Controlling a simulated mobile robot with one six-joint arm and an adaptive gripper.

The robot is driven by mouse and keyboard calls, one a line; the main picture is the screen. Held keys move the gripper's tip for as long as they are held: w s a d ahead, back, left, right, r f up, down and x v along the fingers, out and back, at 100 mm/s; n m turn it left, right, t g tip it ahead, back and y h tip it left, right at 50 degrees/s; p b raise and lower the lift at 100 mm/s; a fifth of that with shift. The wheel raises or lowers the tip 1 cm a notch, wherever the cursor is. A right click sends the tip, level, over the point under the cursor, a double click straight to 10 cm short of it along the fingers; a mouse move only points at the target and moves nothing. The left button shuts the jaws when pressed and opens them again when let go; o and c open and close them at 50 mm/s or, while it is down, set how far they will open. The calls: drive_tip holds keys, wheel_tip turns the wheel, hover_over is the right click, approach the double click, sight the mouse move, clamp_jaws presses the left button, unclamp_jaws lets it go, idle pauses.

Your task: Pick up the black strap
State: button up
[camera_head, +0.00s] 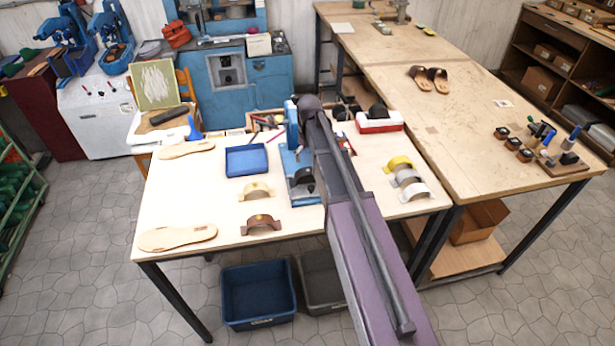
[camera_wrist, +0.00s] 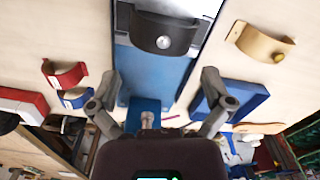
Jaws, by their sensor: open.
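The black strap (camera_wrist: 165,36), a curved band with a silvery stud, lies at the top middle of the wrist view, over the blue press (camera_wrist: 150,75). In the head view a dark curved piece, apparently this strap (camera_head: 305,188), shows on the blue press (camera_head: 291,160) beside my arm. My gripper (camera_wrist: 158,82) is open and empty, its two fingers spread left and right below the strap in the wrist picture and apart from it. In the head view my arm hides the gripper.
A tan strap (camera_head: 256,190), a brown strap (camera_head: 262,223) and a blue tray (camera_head: 246,160) are left of the press. Red (camera_wrist: 65,75) and blue (camera_wrist: 76,98) straps are on its other side. Yellow (camera_head: 398,164) and white (camera_head: 415,191) straps lie right of my arm.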

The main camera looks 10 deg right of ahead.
sight(308, 169)
drive_tip(key=shift+f, duration=0.15)
drive_tip(key=shift+a+f+b, duration=0.15)
drive_tip(key=shift+f+b, duration=1.1)
drive_tip(key=shift+b, duration=0.05)
drive_tip(key=shift+a+f+b, duration=0.1)
drive_tip(key=shift+f+b, duration=1.1)
drive_tip(key=shift+b, duration=0.1)
drive_tip(key=shift+s+r, duration=0.1)
drive_tip(key=shift+s, duration=0.05)
drive_tip(key=c, duration=1.2)
drive_tip(key=shift+c, duration=0.2)
